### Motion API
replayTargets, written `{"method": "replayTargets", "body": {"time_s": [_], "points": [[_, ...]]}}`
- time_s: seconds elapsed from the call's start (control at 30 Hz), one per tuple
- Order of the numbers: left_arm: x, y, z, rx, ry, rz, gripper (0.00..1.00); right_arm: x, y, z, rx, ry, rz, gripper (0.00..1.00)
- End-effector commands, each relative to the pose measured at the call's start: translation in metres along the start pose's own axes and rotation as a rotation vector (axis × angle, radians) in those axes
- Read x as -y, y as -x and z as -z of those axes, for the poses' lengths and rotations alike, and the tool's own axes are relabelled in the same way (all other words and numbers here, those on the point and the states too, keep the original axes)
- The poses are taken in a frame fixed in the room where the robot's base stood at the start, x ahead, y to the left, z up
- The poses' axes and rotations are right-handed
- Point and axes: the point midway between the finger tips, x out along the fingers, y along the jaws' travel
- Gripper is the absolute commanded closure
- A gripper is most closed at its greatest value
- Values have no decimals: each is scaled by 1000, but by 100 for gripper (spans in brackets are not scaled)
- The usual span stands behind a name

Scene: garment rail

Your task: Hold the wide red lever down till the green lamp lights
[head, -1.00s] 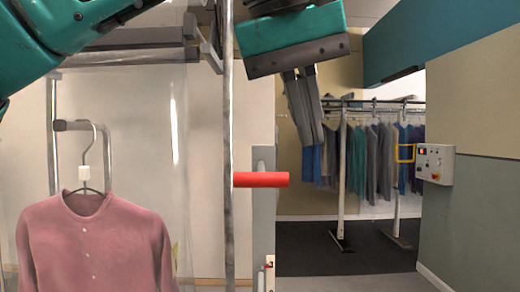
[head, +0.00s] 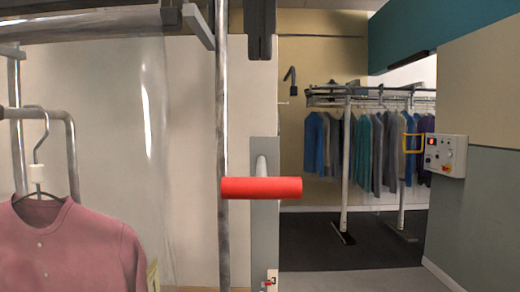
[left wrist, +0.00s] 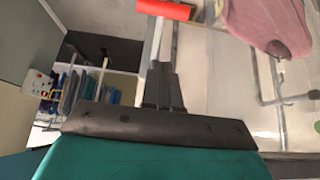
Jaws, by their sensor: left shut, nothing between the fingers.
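The wide red lever (head: 262,188) is a thick horizontal bar on a grey upright plate (head: 265,225), near the middle of the head view. My left gripper (head: 261,55) points straight down from the top edge, shut and empty, above the lever with a clear gap. In the left wrist view my shut fingers (left wrist: 162,85) point toward the lever (left wrist: 165,9), apart from it. A control box (head: 445,155) on the right wall shows a red light. I cannot make out a lit green lamp. My right gripper is not in view.
A metal post (head: 222,110) stands just left of the lever. A pink shirt (head: 75,245) hangs on a hanger at the left, by clear plastic sheeting. A rail of clothes (head: 375,150) stands further back. The space right of the lever is open.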

Motion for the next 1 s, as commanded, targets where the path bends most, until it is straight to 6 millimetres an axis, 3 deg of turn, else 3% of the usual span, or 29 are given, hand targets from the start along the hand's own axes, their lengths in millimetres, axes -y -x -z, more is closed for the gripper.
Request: {"method": "replayTargets", "body": {"time_s": [0.17, 0.6, 1.0], "points": [[1, -16, 0, 3, 1, 2, 100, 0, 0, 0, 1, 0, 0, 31], [1, -105, -3, 3, -1, 1, 100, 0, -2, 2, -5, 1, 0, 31], [0, -128, -28, 2, 1, -1, 100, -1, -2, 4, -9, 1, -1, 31]]}}
